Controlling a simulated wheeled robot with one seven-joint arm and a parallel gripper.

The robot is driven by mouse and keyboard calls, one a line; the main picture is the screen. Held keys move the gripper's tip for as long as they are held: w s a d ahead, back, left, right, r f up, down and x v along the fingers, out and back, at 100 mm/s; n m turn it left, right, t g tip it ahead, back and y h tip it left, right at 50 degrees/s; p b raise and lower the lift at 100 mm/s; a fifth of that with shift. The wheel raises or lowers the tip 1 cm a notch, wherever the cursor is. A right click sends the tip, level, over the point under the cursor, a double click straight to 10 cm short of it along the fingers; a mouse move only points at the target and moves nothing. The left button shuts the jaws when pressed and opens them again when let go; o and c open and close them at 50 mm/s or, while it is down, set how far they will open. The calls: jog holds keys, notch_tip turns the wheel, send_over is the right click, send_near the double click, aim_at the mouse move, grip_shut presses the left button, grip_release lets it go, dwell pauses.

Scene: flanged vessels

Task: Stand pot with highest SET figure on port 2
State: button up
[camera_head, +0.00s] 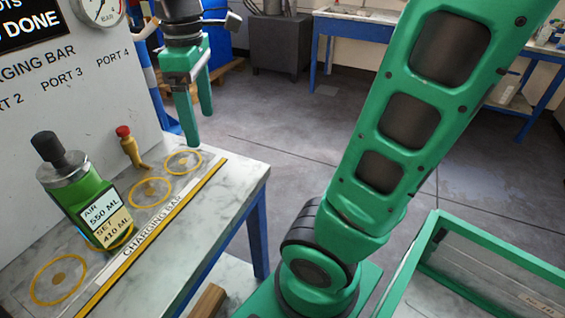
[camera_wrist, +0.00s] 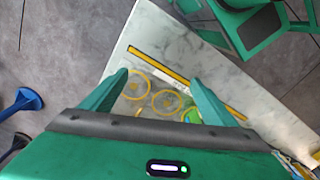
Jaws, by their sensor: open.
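A green pot (camera_head: 85,200) with a grey collar and black knob stands on the bench in the head view. Its label reads AIR 550 ML and SET 410 ML. It stands on the second yellow ring from the near end, with bare rings before (camera_head: 58,281) and beyond (camera_head: 151,191). A small green part of it shows at the right finger in the wrist view (camera_wrist: 192,116). My gripper (camera_head: 196,125) is open and empty above the far end of the bench, beyond the pot. No other pot shows.
The charging bar panel (camera_head: 62,120) rises behind the rings, with PORT 3 and PORT 4 readable and another label cut off at 2. A brass valve with a red knob (camera_head: 130,148) stands by the rings. A green-framed tray (camera_head: 420,255) is at lower right.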

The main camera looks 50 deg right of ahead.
jog(key=s+d+f+m, duration=0.5)
jog(key=s+m, duration=0.2)
jog(key=s, duration=0.1)
jog(key=s+d+f+m, duration=0.6)
jog(key=s+m, duration=0.1)
jog(key=s, duration=0.1)
jog(key=shift+f, duration=0.25)
jog(key=shift+w, duration=0.2)
